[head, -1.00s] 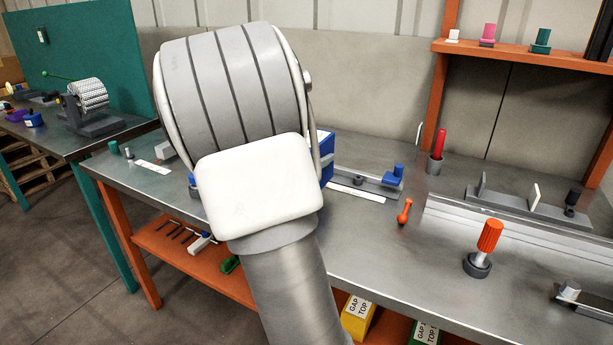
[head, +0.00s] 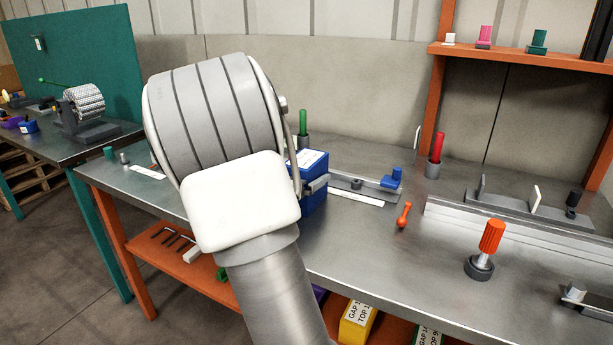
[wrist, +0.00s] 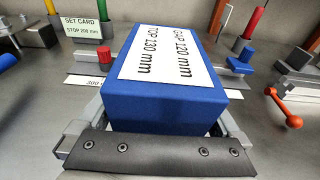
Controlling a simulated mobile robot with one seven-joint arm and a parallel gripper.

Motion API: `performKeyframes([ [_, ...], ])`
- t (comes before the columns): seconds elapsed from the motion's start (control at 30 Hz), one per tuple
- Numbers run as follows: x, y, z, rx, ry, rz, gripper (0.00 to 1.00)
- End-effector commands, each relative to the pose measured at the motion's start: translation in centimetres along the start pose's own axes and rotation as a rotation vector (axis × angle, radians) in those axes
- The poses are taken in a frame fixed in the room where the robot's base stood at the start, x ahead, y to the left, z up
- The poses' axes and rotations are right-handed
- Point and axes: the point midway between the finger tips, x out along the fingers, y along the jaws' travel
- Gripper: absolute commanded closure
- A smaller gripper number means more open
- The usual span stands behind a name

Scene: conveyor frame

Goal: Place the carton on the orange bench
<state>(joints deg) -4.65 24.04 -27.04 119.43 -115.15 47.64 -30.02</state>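In the head view my wrist hides most of the gripper (head: 311,187) and the carton's left part. The carton is upright, over or on the orange-legged bench's grey metal top (head: 365,235); I cannot tell whether its bottom touches.
A rail with a blue stop (head: 391,179) lies behind the carton. An orange-red lever (head: 403,215) and an orange knob (head: 491,237) stand to its right. Yellow (head: 357,320) and green cartons sit below on the shelf. Bare metal shows in front. A teal-legged bench (head: 62,147) is at left.

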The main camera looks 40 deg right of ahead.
Motion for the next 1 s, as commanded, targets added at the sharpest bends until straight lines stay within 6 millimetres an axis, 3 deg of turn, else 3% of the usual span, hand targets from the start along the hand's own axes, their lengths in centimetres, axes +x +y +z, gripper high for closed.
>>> performKeyframes([
  [0.3, -0.4, 0.1, 0.6, 0.000, 0.001, 0.002, 0.00],
  [0.7, -8.8, 0.1, 0.6, 0.000, 0.002, 0.004, 0.00],
  [1.0, -12.0, -0.2, 0.5, 0.015, 0.007, -0.005, 0.00],
])
